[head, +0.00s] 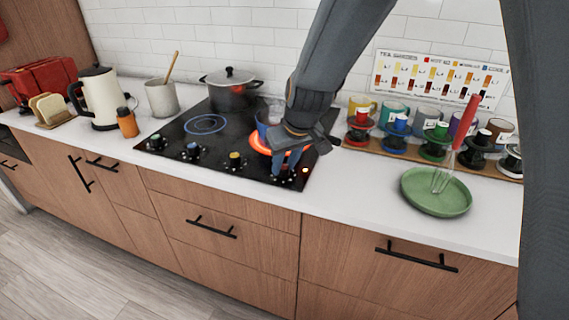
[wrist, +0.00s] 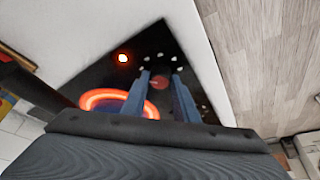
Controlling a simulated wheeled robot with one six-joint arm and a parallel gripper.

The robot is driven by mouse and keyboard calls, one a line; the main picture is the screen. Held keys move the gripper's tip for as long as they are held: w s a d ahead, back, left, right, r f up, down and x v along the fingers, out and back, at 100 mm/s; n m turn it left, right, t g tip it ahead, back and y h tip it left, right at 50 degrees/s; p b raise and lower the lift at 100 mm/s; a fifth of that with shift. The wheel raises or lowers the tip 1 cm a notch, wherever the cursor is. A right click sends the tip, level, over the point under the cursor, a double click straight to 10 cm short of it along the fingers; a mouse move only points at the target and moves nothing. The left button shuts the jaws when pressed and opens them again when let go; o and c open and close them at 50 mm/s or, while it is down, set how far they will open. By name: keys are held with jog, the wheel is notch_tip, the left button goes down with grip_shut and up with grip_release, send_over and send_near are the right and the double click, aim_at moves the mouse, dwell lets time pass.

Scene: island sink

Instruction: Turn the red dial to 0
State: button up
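White marks ring the dial. In the head view my gripper (head: 287,172) points down at the cooktop's front right corner and hides the red dial. The burner (head: 260,144) behind it glows orange. It also glows in the wrist view (wrist: 98,97). A small orange light (head: 305,170) is lit beside the gripper.
A lidded pot (head: 231,92) stands at the back. A rack of colored spools, several mugs and a green plate (head: 437,193) stand to the right.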

jog(key=shift+c, duration=1.1)
jog(key=n+b, duration=0.1)
jog(key=b, duration=0.2)
jog(key=shift+w+f, duration=0.1)
jog(key=shift+f, duration=0.1)
jog(key=n+b, duration=0.2)
jog(key=b, duration=0.3)
jog(key=shift+w+d+g+y, duration=0.1)
jog(key=shift+g+y, duration=0.3)
jog(key=n+g+b, duration=0.1)
jog(key=n+b, duration=0.2)
jog(key=b, duration=0.2)
jog(key=shift+y, duration=0.4)
jog(key=shift+r+n+g+b, duration=0.15)
jog(key=shift+n+g+b, duration=0.15)
jog(key=shift+n+b, duration=0.55)
jog(key=shift+n, duration=0.25)
jog(key=o, duration=1.1)
jog(key=shift+c, duration=0.2)
